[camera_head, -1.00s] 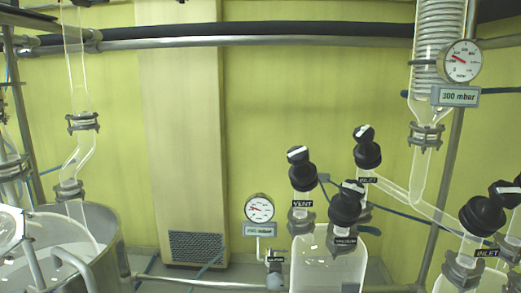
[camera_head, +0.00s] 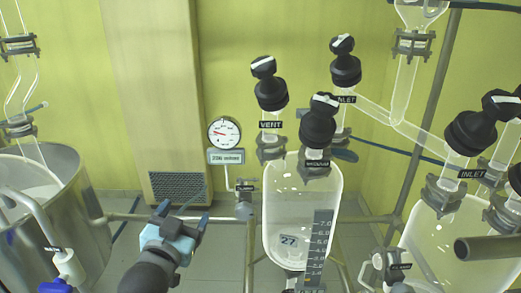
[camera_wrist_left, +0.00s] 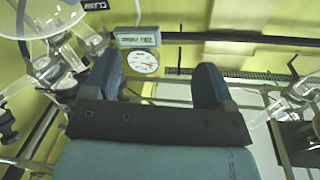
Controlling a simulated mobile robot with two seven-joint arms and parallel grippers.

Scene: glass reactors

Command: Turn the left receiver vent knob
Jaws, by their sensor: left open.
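The left receiver (camera_head: 270,215) is a clear glass vessel with a "27" tag. Its vent knob (camera_head: 268,90) is black with a white mark on top and stands above the "VENT" label (camera_head: 271,125). My left gripper (camera_head: 183,214) is open and empty, below and to the left of the knob and well apart from it. In the left wrist view, the two blue fingers (camera_wrist_left: 156,82) are spread with nothing between them, and the vent knob cannot be made out. My right gripper is not in view.
A vacuum knob (camera_head: 318,125) and an inlet knob (camera_head: 345,65) stand close right of the vent knob. A round gauge (camera_head: 224,133) with a display is left of the receiver, also in the wrist view (camera_wrist_left: 143,62). A steel pot (camera_head: 85,205) stands at left.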

